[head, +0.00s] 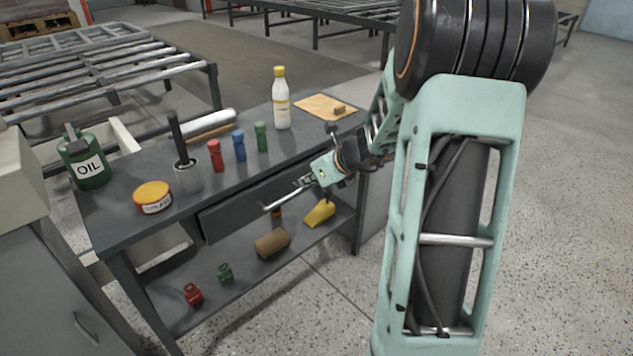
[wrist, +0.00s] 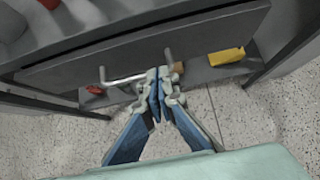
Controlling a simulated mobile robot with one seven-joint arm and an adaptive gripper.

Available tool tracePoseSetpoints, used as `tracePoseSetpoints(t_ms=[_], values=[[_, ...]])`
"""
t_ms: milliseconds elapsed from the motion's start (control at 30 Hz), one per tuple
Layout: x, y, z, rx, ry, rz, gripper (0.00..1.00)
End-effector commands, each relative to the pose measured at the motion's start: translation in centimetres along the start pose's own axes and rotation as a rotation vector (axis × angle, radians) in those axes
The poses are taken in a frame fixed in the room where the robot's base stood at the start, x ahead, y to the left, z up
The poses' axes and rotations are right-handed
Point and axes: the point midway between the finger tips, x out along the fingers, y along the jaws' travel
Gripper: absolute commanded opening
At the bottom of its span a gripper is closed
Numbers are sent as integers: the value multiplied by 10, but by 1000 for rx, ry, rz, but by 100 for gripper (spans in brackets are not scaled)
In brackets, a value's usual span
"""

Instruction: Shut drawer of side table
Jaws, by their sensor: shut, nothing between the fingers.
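The dark grey side table (head: 120,222) stands left of my arm. Its drawer front (head: 236,212) faces me below the top and seems to stand slightly out; how far is hard to tell. The metal bar handle (head: 284,200) is on the drawer front; it also shows in the wrist view (wrist: 122,79). My gripper (head: 306,182) is shut and empty, close to the right part of the handle. In the wrist view the fingertips (wrist: 159,72) overlap the handle; I cannot tell if they touch it.
The lower shelf holds a brown roll (head: 272,243) and a yellow piece (head: 319,213). Floor to the right is clear.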

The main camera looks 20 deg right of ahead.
Motion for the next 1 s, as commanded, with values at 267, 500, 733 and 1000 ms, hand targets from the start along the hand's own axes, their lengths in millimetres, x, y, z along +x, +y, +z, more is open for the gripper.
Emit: tracePoseSetpoints(t_ms=[267,500,733,1000], values=[[39,1,20,-2,0,2,0],[47,0,28,0,0,0,0],[47,0,28,0,0,0,0],[56,1,42,0,0,2,0]])
